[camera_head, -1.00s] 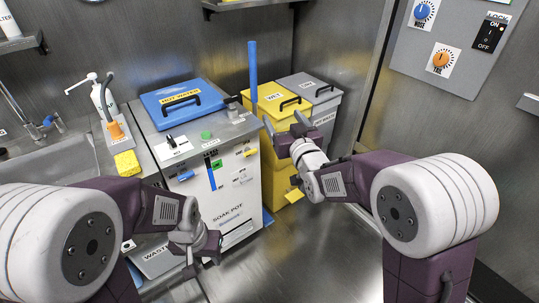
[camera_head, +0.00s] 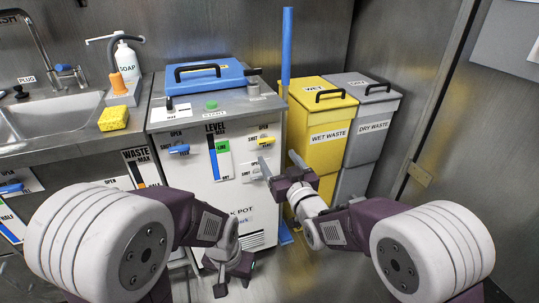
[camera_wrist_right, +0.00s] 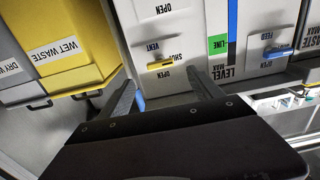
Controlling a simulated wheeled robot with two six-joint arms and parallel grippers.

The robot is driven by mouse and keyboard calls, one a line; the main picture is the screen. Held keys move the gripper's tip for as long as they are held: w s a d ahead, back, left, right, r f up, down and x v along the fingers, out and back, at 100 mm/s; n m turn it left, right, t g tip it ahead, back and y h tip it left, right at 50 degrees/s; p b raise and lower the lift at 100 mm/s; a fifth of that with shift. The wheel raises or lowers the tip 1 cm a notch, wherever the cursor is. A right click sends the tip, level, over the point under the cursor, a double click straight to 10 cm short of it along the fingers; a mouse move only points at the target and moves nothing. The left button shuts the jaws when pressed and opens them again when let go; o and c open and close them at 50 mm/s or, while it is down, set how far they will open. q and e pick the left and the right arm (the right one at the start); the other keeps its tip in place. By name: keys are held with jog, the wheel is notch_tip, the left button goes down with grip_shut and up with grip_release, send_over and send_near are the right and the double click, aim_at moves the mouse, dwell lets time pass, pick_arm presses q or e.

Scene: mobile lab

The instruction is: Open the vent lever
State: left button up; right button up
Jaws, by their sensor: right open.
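The vent lever (camera_head: 266,141) is a small yellow handle on the upper right front of the white soak pot (camera_head: 203,172), with OPEN and SHUT labels beside it. In the right wrist view the yellow lever (camera_wrist_right: 160,64) sticks out level under the VENT label. My right gripper (camera_head: 279,163) is open and empty, just below and right of the lever, apart from it. In the right wrist view its fingers (camera_wrist_right: 160,82) point toward the lever, one to each side. My left gripper (camera_head: 234,278) hangs low before the pot's base; its fingers are too unclear to judge.
A blue lever (camera_head: 179,149) sits left on the pot's front. A blue lid (camera_head: 205,75) and green button (camera_head: 211,105) are on top. Yellow (camera_head: 322,151) and grey bins (camera_head: 371,123) stand close at the right. A sink (camera_head: 55,114) is at the left.

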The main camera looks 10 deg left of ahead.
aim_at(267, 142)
jog(key=shift+r, duration=0.1)
jog(key=b+x, duration=0.2)
jog(key=x, duration=0.6)
jog(key=shift+a, duration=0.1)
jog(key=shift+w+a, duration=0.3)
jog(key=shift+w, duration=0.1)
jog(key=shift+c, duration=0.3)
